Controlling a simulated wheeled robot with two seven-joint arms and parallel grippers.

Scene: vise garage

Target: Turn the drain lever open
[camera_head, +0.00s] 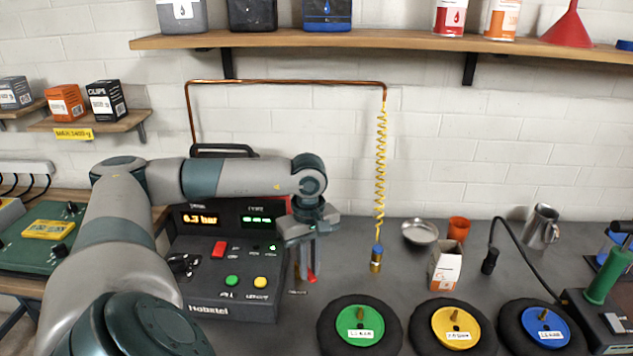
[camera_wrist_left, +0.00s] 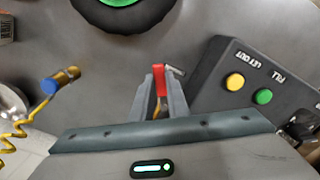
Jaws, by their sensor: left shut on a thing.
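The drain lever is a small red handle (camera_head: 311,274) low at the right side of the dark compressor box (camera_head: 235,290). The box's left display reads 6.3 bar. My left gripper (camera_head: 305,278) reaches down beside the box, fingers pointing at the bench. In the left wrist view the red lever (camera_wrist_left: 160,78) lies between the two finger tips (camera_wrist_left: 159,92), and the gripper is shut on it. A short metal stub shows beside the lever toward the box. The fingers partly hide the lever in the head view. My right gripper is not in view.
A coiled yellow hose (camera_head: 381,170) hangs right of the arm, ending in a brass and blue fitting (camera_head: 376,260). Wheels with green (camera_head: 345,310), yellow (camera_head: 440,325) and blue (camera_head: 522,325) hubs lie in front. A white-orange carton (camera_head: 445,266) stands behind them.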

